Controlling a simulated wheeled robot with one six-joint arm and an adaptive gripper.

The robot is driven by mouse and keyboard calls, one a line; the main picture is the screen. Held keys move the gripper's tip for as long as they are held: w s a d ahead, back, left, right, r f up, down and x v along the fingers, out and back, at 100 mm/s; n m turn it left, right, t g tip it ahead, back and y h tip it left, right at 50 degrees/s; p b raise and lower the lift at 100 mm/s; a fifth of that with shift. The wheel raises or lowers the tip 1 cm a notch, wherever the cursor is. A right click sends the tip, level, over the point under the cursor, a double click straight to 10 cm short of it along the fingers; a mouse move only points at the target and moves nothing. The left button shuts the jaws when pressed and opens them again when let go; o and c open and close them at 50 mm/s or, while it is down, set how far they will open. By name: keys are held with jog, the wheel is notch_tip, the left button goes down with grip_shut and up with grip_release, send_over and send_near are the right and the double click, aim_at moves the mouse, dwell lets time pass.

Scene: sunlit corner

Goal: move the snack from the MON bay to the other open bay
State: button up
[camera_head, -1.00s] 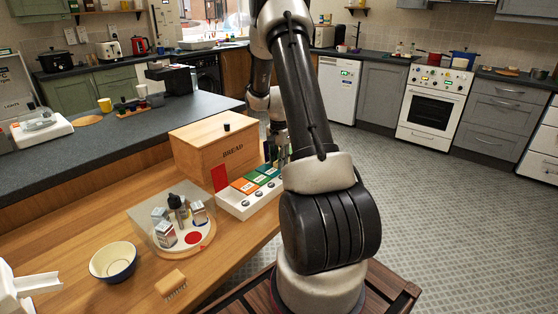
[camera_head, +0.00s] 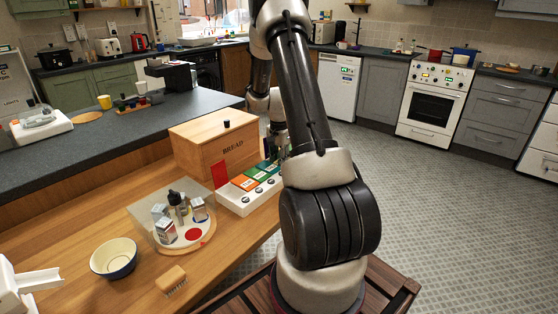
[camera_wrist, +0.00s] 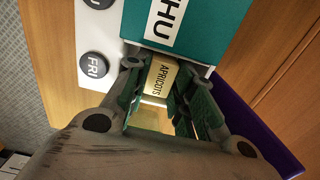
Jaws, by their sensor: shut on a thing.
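The snack, a small cream box marked APRICOTS (camera_wrist: 160,78), is between the green fingers of my gripper (camera_wrist: 158,88) in the wrist view. My gripper is shut on it at the FRI end of the white pill-box style organizer (camera_wrist: 92,66). How deep the box sits in the FRI bay is unclear. A purple lid (camera_wrist: 240,120) stands open beside the fingers. The teal THU lid (camera_wrist: 185,25) is shut. In the head view the organizer (camera_head: 236,207) has a raised red lid (camera_head: 219,175) at its left end; that bay's inside is hidden. My arm hides the FRI end.
A wooden bread box (camera_head: 212,152) stands right behind the organizer. To the left are a round tray (camera_head: 203,240) with bottles and small boxes, a bowl (camera_head: 114,260) and a brush (camera_head: 171,280). Wooden table (camera_head: 75,245) shows clear between them.

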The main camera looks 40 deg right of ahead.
jog(key=shift+f, duration=0.4)
jog(key=o, duration=1)
jog(key=shift+c, duration=0.2)
jog(key=shift+r, duration=0.1)
notch_tip(320, 180, up, 12)
